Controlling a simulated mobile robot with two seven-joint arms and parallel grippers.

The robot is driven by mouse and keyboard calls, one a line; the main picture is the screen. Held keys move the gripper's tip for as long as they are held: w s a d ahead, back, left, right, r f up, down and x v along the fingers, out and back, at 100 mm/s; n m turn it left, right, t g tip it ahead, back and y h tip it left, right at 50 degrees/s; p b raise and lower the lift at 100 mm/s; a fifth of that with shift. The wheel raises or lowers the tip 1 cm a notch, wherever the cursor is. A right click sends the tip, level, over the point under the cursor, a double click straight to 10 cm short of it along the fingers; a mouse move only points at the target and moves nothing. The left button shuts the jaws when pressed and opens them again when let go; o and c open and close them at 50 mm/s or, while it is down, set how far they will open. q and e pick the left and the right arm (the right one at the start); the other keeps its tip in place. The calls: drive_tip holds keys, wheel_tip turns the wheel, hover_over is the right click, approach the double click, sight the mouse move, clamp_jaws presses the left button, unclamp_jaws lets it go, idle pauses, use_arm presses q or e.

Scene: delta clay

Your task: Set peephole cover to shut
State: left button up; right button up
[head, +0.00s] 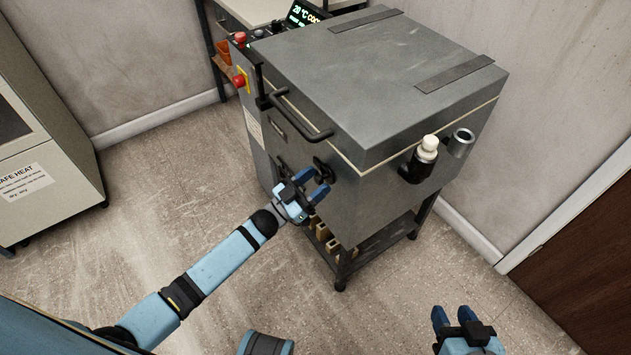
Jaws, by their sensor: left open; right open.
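A grey box-shaped kiln (430,60) with a hinged lid stands in the middle of the head view. On its front face, a dark round fitting (323,167) sits just beyond my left gripper, and another dark fitting (283,168) is to its left. I cannot tell for certain which is the peephole cover or how it is set. My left gripper (312,183) is open, its blue fingers close to the front face; contact is unclear. It partly hides that area. My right gripper (452,316) is open and empty, low at the right, away from the kiln.
A black lid handle (300,116) juts from the front. A white-topped plug (427,150) and an open metal tube (460,142) project at the right. A red button (240,81) is at the left. A cabinet (45,130) stands far left. The floor (160,210) between is clear.

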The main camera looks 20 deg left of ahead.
use_arm(q)
drive_tip(key=shift+w+d, duration=0.1)
drive_tip(key=shift+c, duration=0.2)
clamp_jaws()
